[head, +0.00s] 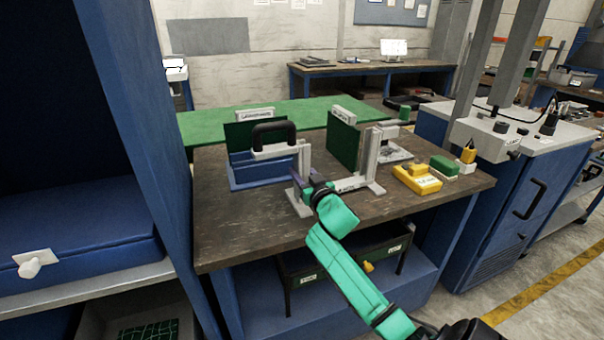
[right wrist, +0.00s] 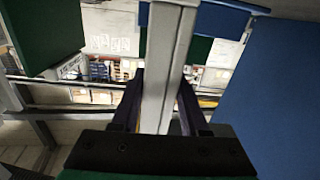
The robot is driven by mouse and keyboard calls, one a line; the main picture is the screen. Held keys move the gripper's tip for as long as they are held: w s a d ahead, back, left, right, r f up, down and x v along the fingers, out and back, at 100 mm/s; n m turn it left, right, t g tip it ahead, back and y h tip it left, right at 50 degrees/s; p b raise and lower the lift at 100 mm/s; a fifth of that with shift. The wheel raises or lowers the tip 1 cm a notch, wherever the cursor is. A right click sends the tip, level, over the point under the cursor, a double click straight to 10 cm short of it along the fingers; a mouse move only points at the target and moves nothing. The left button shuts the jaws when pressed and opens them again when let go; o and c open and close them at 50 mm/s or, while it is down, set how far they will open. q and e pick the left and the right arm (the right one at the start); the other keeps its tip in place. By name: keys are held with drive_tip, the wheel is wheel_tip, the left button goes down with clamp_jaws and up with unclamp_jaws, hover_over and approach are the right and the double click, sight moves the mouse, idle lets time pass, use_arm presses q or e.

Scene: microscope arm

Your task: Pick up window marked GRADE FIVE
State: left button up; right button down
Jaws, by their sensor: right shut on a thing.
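Two dark green upright panels stand on the bench: one (head: 342,146) near the middle, one (head: 238,134) behind the blue tray. Each has a white label on top, too small to read, so I cannot tell which is the window marked GRADE FIVE. My right gripper (head: 312,184) is shut on a light grey upright post (head: 303,163) of a stand on the bench. In the right wrist view the post (right wrist: 168,65) runs between the two dark fingers (right wrist: 160,100). The stand's second post (head: 371,156) is to the right. My left gripper is not in view.
A blue tray (head: 245,178) and a black handle on a grey bar (head: 273,132) are left of the gripper. A yellow block (head: 416,180) and a green-topped block (head: 444,166) lie at right. The brown bench top (head: 235,225) is clear at front left.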

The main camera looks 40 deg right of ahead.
drive_tip(key=shift+s+r, duration=0.15)
drive_tip(key=shift+c, duration=2.3)
unclamp_jaws()
drive_tip(key=shift+o, duration=0.2)
drive_tip(key=shift+a, duration=0.1)
